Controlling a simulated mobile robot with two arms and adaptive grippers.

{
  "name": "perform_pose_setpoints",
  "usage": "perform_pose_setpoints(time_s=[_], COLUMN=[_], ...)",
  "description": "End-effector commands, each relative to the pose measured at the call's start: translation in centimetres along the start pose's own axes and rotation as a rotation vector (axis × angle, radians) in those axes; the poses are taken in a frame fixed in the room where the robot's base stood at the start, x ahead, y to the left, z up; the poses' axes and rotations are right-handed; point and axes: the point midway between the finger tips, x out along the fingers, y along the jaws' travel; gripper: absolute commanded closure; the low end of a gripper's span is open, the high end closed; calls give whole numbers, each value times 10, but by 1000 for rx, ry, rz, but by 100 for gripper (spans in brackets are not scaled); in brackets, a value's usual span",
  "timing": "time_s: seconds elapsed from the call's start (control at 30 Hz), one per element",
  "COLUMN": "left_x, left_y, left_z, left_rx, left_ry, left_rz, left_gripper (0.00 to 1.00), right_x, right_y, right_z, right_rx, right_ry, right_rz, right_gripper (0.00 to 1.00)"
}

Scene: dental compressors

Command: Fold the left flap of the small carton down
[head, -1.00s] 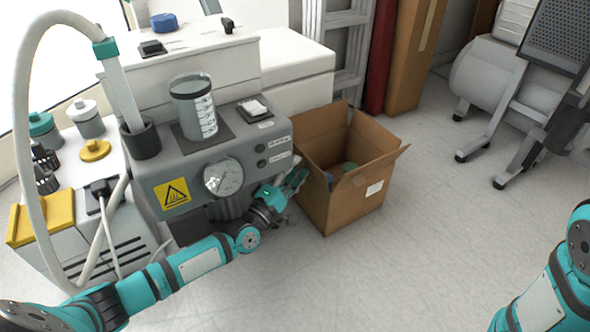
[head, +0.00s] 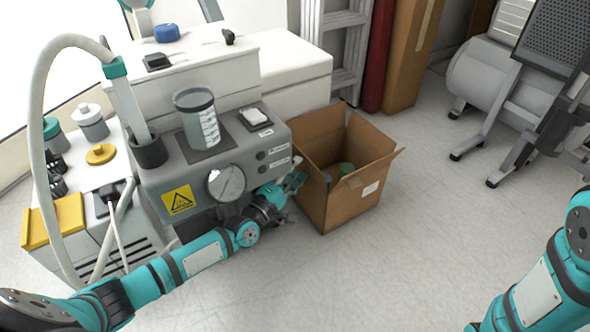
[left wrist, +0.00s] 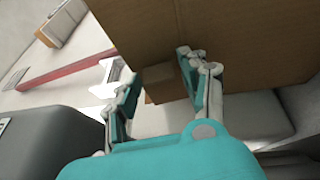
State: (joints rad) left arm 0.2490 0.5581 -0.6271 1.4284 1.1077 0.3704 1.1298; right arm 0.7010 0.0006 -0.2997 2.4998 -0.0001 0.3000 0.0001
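The small brown carton (head: 345,205) stands open-topped on the floor, right of the grey compressor unit. One flap sticks outward at its right rim, and the back wall rises high. My left gripper (head: 296,181) is at the carton's left side, just below the rim. In the left wrist view, its two fingers (left wrist: 158,88) are spread apart, with a short brown cardboard piece (left wrist: 162,82) between or just behind them. I cannot tell whether they touch it. The left flap's angle is hidden in the head view. My right gripper is out of view.
A green item (head: 346,169) lies inside the carton. The compressor unit (head: 222,165) with its gauge stands close beside my left forearm. A tall brown box (head: 411,60) and a ladder (head: 335,40) are behind.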

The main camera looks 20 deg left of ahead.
Motion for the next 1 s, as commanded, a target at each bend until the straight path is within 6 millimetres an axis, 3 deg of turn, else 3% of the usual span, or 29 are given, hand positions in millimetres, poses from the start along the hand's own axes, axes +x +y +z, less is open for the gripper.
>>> perform_pose_setpoints(time_s=[0.27, 0.37, 0.7, 1.0], left_x=[-5, -18, -90, -119], left_y=[0, -1, -1, 0], left_z=[0, 0, 0, 0], left_rx=[0, -1, 0, 0], left_ry=[0, 0, 0, 0], left_rz=[1, -1, -3, 1], left_gripper=[56, 56, 56, 56], right_x=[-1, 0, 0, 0], right_y=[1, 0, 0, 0], right_z=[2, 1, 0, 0], right_rx=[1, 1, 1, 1], right_ry=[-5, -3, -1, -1], right_rz=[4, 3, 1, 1], right_gripper=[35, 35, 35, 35])
